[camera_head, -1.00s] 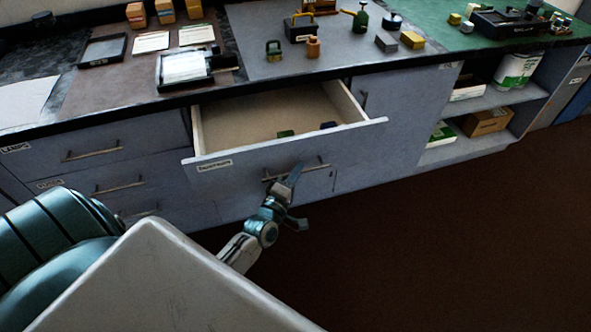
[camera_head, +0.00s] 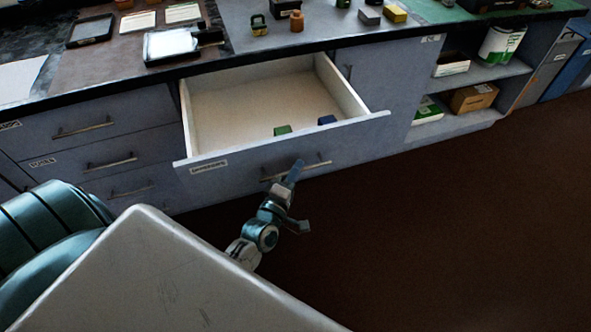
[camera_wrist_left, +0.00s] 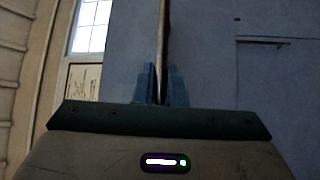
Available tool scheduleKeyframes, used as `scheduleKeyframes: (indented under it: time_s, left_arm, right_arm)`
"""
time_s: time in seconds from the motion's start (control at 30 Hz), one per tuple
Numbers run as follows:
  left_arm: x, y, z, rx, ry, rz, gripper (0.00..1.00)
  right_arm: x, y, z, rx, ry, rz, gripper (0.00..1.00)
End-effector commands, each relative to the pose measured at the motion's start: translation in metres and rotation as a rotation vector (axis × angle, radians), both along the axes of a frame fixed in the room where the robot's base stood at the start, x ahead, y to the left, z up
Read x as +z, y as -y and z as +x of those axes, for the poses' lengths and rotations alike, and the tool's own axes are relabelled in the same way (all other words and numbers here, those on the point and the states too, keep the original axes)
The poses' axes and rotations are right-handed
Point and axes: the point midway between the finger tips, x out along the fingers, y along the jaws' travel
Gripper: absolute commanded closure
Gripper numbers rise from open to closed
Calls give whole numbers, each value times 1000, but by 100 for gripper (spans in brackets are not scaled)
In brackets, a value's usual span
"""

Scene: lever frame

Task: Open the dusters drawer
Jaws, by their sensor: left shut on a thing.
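The labelled drawer (camera_head: 225,168) under the counter is pulled well out. Its label is too small to read surely. Inside it a green block (camera_head: 283,130) and a blue block (camera_head: 327,120) lie near the front panel. My left gripper (camera_head: 293,174) is at the drawer's bar handle (camera_head: 318,165), shut on it. In the left wrist view the two fingers (camera_wrist_left: 160,85) close on the handle bar (camera_wrist_left: 162,40), which runs upright in the picture. My right gripper is not in view.
Closed drawers (camera_head: 85,130) stand to the left. The counter (camera_head: 100,62) above holds trays, papers and small blocks. Open shelves (camera_head: 480,75) with boxes and a white-green tub are at the right. The brown floor (camera_head: 440,230) is clear at the front right.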

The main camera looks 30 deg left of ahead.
Motion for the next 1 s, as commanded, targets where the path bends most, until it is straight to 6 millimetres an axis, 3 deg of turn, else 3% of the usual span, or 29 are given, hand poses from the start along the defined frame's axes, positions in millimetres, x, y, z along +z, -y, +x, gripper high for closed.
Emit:
scheduleKeyframes:
  time_s: [0.1, 0.13, 0.23, 0.63, 1.0]
  left_arm:
    - [-1, 0, 0, 0, -1, -1, 100]
    - [-1, 0, 0, 0, -1, -1, 87]
    - [-1, 0, 0, 0, -1, -1, 68]
    - [-3, 0, -6, 0, -1, -1, 67]
    - [-14, 4, -66, 0, -3, -1, 67]
  right_arm:
    - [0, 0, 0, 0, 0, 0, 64]
    - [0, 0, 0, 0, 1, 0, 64]
    - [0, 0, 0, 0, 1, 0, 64]
    - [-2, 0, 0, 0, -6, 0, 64]
    - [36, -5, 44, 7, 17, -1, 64]
